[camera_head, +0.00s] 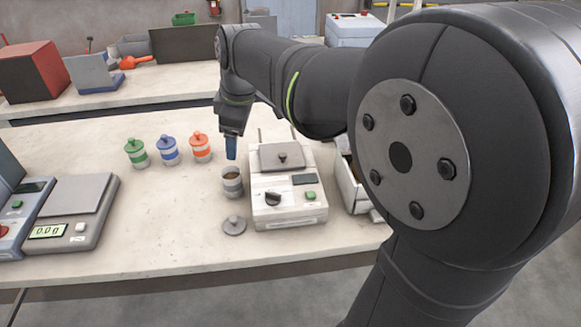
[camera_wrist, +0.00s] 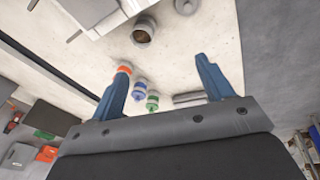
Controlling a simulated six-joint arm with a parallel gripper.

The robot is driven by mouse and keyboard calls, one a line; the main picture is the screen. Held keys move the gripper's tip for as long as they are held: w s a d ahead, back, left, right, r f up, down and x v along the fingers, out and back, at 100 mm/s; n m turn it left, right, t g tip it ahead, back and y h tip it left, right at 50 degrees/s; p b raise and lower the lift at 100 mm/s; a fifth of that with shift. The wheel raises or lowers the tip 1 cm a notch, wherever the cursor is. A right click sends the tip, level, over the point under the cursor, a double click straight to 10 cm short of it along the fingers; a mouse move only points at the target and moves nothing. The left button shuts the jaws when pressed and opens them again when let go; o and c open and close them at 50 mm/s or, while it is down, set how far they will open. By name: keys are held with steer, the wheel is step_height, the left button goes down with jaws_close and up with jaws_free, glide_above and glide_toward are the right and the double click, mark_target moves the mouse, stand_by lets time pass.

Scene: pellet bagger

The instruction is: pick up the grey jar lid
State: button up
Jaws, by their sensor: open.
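The grey jar lid (camera_head: 234,225) lies flat on the table with its knob up, in front of the open grey jar (camera_head: 232,184). In the wrist view the lid (camera_wrist: 186,6) is partly cut off at the top edge, beside the open jar (camera_wrist: 143,33). The jar has a pale band and brown contents. My gripper (camera_head: 231,148) is above and behind the jar in the head view, pointing down. In the wrist view its two blue fingers (camera_wrist: 164,80) are spread wide with nothing between them. The lid is apart from the fingers.
A white machine (camera_head: 287,195) stands right of the jar and lid. Green (camera_head: 137,153), blue (camera_head: 168,150) and orange (camera_head: 201,147) lidded jars stand left of my gripper. A scale (camera_head: 74,212) is at the left. The table left of the lid is clear.

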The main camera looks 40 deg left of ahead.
steer(key=s+a+f+m+h, duration=0.2)
steer(key=s+f+m+h, duration=0.15)
steer(key=f+m, duration=0.45)
steer(key=n, duration=0.2)
glide_toward(235, 219)
steer(key=shift+g+y, duration=0.25)
steer(key=shift+g, duration=0.05)
steer(key=f, duration=0.5)
steer(key=shift+w, duration=0.4)
steer(key=f, duration=0.5)
steer(key=shift+s+d+f, duration=0.15)
steer(key=shift+s+d, duration=0.05)
steer(key=c, duration=0.7)
